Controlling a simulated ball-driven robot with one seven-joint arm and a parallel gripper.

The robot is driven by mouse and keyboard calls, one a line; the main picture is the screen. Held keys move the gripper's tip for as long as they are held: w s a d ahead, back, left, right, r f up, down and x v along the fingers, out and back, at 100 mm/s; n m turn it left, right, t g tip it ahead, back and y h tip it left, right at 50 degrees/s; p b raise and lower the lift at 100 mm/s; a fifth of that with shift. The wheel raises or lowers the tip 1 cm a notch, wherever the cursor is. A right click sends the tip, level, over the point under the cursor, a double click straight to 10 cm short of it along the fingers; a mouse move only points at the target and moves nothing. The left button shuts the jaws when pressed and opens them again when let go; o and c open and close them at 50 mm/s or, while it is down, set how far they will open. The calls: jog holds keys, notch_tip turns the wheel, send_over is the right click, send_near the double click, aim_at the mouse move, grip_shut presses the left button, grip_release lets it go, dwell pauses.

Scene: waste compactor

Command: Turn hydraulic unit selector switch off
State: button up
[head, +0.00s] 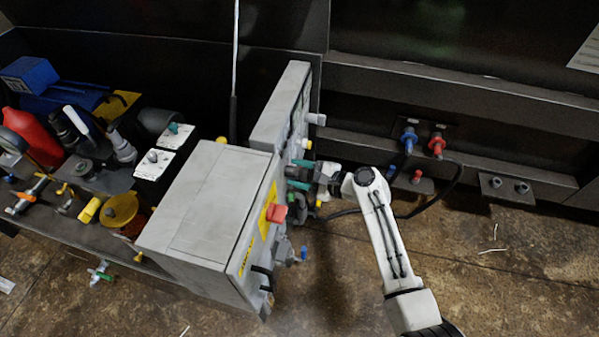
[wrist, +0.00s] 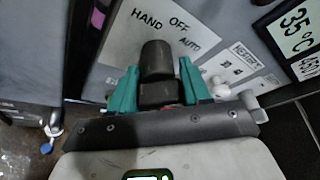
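The selector switch (wrist: 157,62) is a black knob on a light panel marked HAND, OFF and AUTO in the wrist view. My gripper (wrist: 159,72) has its two teal fingers on either side of the knob, with slim gaps seen between the fingers and the knob's upper part. Which mark the knob points to is unclear. In the head view my gripper (head: 300,173) reaches left to the side of the grey control cabinet (head: 280,105). The switch is hidden there by the gripper and cabinet.
A larger grey box (head: 205,205) with a red knob (head: 276,213) stands just left of my gripper. Blue (head: 408,140) and red (head: 437,145) hose couplings sit on the dark wall at the right. A display (wrist: 296,38) is right of the switch. Open floor lies at the lower right.

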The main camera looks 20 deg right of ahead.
jog(key=c, duration=0.5)
jog(key=shift+f+b, duration=0.15)
jog(key=shift+b, duration=0.15)
jog(key=n+t+b, duration=0.1)
jog(key=n+b, duration=0.2)
jog(key=b, duration=0.1)
jog(key=shift+f+t, duration=0.15)
jog(key=shift+t, duration=0.15)
jog(key=n+t+b, duration=0.1)
jog(key=n+b, duration=0.1)
jog(key=b, duration=0.3)
jog(key=shift+n+t, duration=0.3)
jog(key=shift+n, duration=0.1)
jog(key=shift+r+n+b, duration=0.35)
jog(key=shift+n+b, duration=0.35)
jog(key=shift+b, duration=0.5)
jog(key=shift+r, duration=0.1)
jog(key=o, duration=1)
jog(key=shift+t, duration=0.3)
